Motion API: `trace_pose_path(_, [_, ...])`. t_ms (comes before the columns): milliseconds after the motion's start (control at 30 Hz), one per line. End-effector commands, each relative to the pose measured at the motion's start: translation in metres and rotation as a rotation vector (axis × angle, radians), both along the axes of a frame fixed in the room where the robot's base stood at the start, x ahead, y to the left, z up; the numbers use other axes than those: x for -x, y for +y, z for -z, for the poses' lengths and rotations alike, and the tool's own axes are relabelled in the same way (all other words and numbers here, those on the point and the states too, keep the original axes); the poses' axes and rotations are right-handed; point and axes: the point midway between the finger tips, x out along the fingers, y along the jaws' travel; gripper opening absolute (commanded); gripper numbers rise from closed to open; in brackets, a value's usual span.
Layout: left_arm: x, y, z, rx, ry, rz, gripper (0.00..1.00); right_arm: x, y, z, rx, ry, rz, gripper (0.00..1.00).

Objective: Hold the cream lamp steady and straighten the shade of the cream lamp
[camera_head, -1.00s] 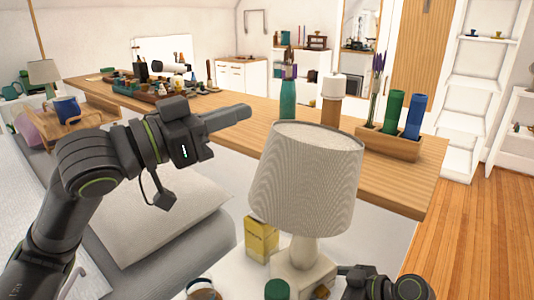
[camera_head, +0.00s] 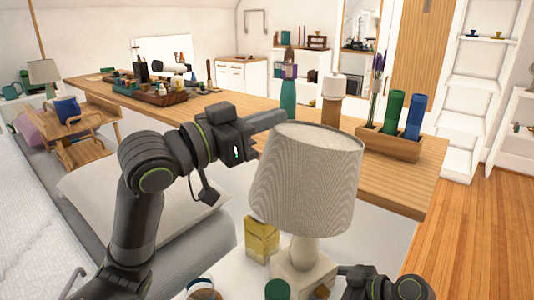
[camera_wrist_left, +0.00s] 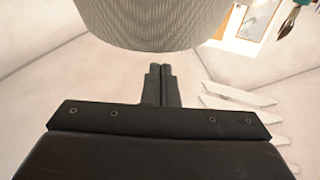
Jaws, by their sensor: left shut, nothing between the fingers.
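The cream lamp has a ribbed pale shade (camera_head: 308,185) and a cream base (camera_head: 304,262) at the lower middle of the head view. The shade looks tilted, its top leaning right. My left gripper (camera_head: 282,118) is at the upper left edge of the shade, its fingers shut and empty. In the left wrist view the shut fingers (camera_wrist_left: 160,72) point at the shade (camera_wrist_left: 155,22), which fills the top; I cannot tell if they touch. My right gripper (camera_head: 350,272) is low beside the base, mostly cut off; whether it grips the base cannot be seen.
A yellow box (camera_head: 261,240), a green lid (camera_head: 278,289) and a glass jar (camera_head: 203,290) stand close to the lamp base. Behind the shade is a long wooden counter (camera_head: 405,190) with a teal bottle (camera_head: 288,97) and a wooden holder (camera_head: 388,143) of tubes.

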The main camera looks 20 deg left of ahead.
Motion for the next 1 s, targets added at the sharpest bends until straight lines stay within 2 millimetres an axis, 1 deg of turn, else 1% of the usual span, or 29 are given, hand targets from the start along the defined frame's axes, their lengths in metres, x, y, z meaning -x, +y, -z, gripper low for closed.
trace_pose_path(33, [0.001, 0.001, 0.005, 0.0, 0.001, 0.0, 0.0, 0.0, 0.001, -0.001, -0.004, -0.001, -0.002, 0.73])
trace_pose_path(167, [0.002, 0.002, 0.011, 0.0, 0.0, 0.0, 0.0, 0.0, 0.001, -0.001, -0.004, 0.0, -0.002, 0.73])
trace_pose_path(667, [0.003, 0.002, 0.015, 0.011, -0.01, 0.0, 0.0, 0.0, 0.001, -0.001, -0.003, 0.0, -0.002, 0.73])
trace_pose_path(1000, [0.009, 0.007, 0.032, 0.118, -0.13, 0.002, 0.0, 0.0, 0.001, -0.001, -0.002, 0.0, -0.002, 0.73])
